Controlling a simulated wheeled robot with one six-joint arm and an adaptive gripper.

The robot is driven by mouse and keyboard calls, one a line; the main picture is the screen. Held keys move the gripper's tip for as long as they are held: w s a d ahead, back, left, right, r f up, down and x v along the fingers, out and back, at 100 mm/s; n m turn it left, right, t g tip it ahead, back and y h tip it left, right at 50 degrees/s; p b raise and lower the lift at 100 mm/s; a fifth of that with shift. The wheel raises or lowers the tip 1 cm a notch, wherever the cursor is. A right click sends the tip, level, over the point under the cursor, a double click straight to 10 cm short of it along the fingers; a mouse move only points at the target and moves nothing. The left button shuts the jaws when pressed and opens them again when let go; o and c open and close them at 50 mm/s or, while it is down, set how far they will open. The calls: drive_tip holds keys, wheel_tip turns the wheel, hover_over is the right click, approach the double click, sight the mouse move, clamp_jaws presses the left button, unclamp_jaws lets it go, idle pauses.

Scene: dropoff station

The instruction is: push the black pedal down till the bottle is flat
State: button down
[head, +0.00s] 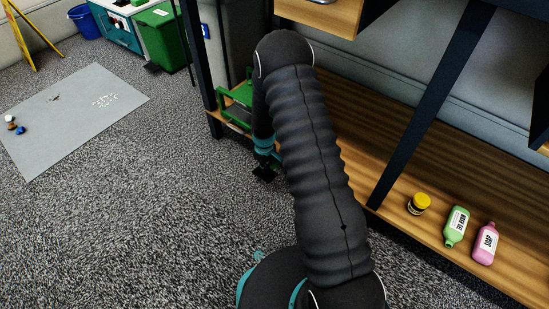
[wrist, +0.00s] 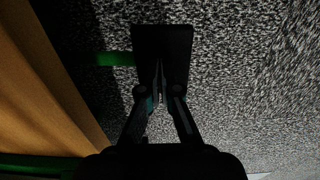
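A black plate, which looks like the pedal (wrist: 176,38), fills the top middle of the wrist view, with a green bar (wrist: 115,59) joining it from the left. My gripper (wrist: 158,75) looks shut and empty, its fingertips over the plate; I cannot tell whether they touch it. In the head view my gripper (head: 264,167) is low in front of the shelf, mostly behind my arm. A green frame (head: 236,105), likely the press, stands on the low shelf, partly covered by my arm. No bottle shows in the press; its inside is hidden.
The low wooden shelf (head: 398,165) carries a yellow-lidded jar (head: 419,203), a green bottle (head: 456,226) and a pink bottle (head: 485,243) at the right. Dark posts (head: 432,110) hold the shelving. The carpet to the left is open, with a grey mat (head: 75,125) beyond.

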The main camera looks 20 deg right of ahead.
drive_tip(key=shift+f, duration=0.15)
drive_tip(key=shift+s+f+b, duration=0.1)
drive_tip(key=shift+f+b, duration=0.7)
drive_tip(key=shift+f, duration=1.4)
drive_tip(key=shift+d+r+p, duration=0.15)
drive_tip(key=shift+r+p, duration=1.75)
drive_tip(key=shift+r, duration=1.75)
drive_tip(key=shift+r+p, duration=1.05)
drive_tip(key=shift+r, duration=1)
